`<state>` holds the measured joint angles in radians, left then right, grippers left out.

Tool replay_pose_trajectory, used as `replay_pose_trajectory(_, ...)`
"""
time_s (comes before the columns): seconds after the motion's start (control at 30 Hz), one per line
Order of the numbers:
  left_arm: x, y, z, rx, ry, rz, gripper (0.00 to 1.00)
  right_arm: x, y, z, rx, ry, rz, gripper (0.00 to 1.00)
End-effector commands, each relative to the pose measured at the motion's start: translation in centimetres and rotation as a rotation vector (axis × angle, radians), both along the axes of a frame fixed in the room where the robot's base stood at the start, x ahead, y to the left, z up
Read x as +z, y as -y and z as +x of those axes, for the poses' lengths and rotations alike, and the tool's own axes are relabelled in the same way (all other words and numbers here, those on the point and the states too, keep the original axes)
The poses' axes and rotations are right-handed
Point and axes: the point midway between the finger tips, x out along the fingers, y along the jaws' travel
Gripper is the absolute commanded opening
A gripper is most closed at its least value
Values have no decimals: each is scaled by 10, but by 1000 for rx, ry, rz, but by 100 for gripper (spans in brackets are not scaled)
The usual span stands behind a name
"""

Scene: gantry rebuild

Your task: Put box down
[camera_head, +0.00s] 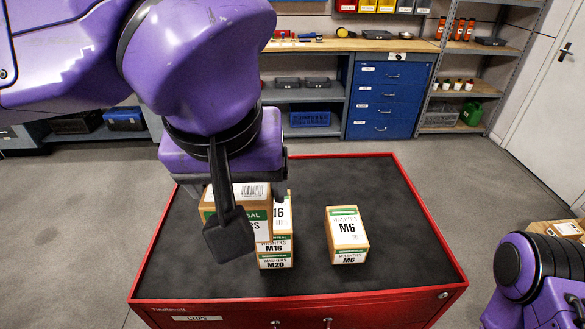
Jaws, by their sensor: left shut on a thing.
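My left gripper (250,225) is over the left half of the red cabinet's dark top. A washers box marked M6 (347,236) stands apart to the right. My right arm shows at the lower right edge; its gripper is out of view.
The red cabinet (405,297) has a raised red rim around its dark mat. The mat is clear behind and to the right of the M6 box. A carton (558,228) is at the right edge. A workbench with blue drawers (388,97) and shelves stand at the back.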

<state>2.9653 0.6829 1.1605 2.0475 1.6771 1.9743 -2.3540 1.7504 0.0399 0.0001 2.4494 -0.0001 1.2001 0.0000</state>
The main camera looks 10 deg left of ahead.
Motion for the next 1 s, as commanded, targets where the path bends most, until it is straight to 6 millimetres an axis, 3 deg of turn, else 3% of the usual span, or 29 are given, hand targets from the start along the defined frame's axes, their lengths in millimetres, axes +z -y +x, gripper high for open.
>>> replay_pose_trajectory(0.23,-32,-3,75,4,-6,2,29,7,0,-1,0,-2,0,43)
replay_pose_trajectory(0.4,-69,-4,105,0,-4,1,29,6,0,0,0,-1,0,43)
replay_pose_trajectory(0.63,-94,-4,125,0,-3,1,29,7,0,0,0,-1,0,43)
replay_pose_trajectory(0.8,-122,-4,125,-1,-3,0,29,4,0,0,0,-1,0,43)
replay_pose_trajectory(1.0,-124,-4,125,0,-1,-1,29,4,0,0,0,-1,1,43)
